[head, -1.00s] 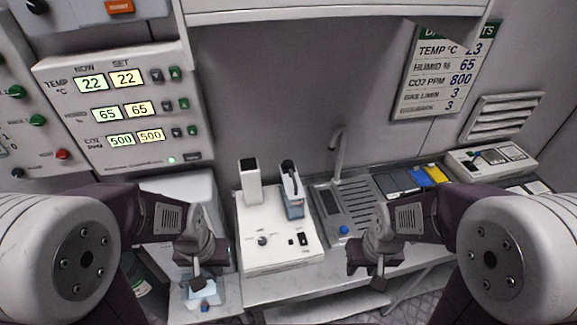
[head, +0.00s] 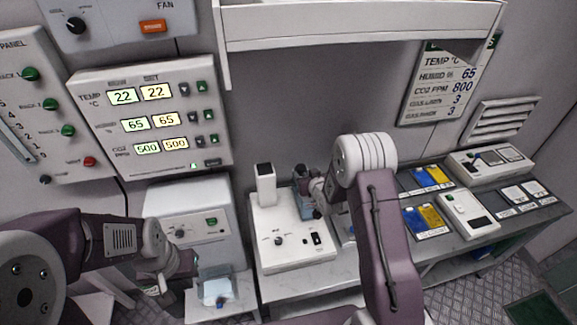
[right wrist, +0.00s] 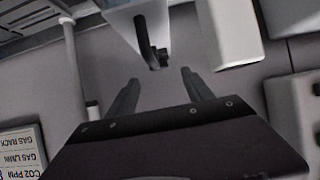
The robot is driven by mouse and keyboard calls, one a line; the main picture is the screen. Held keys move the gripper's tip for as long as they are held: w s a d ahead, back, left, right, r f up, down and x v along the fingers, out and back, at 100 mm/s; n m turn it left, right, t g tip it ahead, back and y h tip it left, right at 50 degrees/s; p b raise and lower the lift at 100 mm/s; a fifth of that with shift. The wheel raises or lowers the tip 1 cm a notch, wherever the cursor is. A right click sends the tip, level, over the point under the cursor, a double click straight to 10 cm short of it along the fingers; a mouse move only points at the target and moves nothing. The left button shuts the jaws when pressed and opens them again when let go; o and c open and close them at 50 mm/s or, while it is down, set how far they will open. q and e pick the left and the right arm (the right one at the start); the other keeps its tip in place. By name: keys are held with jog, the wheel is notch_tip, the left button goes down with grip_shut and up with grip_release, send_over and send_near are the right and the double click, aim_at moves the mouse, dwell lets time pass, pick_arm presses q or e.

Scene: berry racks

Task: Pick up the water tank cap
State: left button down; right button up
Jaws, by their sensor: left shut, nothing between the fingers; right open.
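The water tank cap, a black piece with an upright handle, shows in the right wrist view (right wrist: 148,42) on top of a pale tank (right wrist: 127,24). In the head view the bluish tank (head: 307,211) stands at the right rear of a white machine (head: 283,256), partly hidden by my right gripper. My right gripper (right wrist: 160,79) is open and empty. Its fingers point toward the cap, which lies ahead between their lines, apparently not touched. My left gripper (head: 161,284) is shut and empty at lower left, away from the cap.
A white post (head: 265,184) rises from the machine beside the tank. My right arm hides much of the sink area. Blue and yellow packets (head: 425,218) lie on the bench at right. A pale container (head: 216,287) stands at lower left.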

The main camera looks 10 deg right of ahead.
aim_at(302, 167)
jog(key=shift+d, duration=0.4)
jog(key=shift+w+d+f, duration=0.1)
jog(key=shift+w, duration=0.15)
jog(key=shift+w+a+f+p, duration=0.2)
jog(key=shift+w+f+p, duration=0.15)
jog(key=shift+w, duration=0.2)
jog(key=shift+w+a+f+p, duration=0.2)
jog(key=shift+w+p, duration=0.1)
jog(key=shift+w, duration=0.25)
jog(key=shift+w+a+f, duration=0.1)
jog(key=shift+w+f, duration=0.2)
jog(key=shift+w, duration=0.1)
jog(key=shift+w+p, duration=0.25)
jog(key=shift+p, duration=0.05)
jog(key=p+x, duration=0.1)
jog(key=x, duration=0.2)
jog(key=shift+w+f, duration=0.1)
jog(key=shift+w, duration=0.15)
jog(key=shift+w+f, duration=0.35)
jog(key=shift+w, duration=0.1)
jog(key=shift+s+r, duration=0.1)
jog(key=c, duration=1)
pick_arm(q)
jog(key=r, duration=0.3)
jog(key=shift+d+r, duration=0.2)
jog(key=shift+r, duration=0.1)
pick_arm(e)
jog(key=shift+c, duration=1)
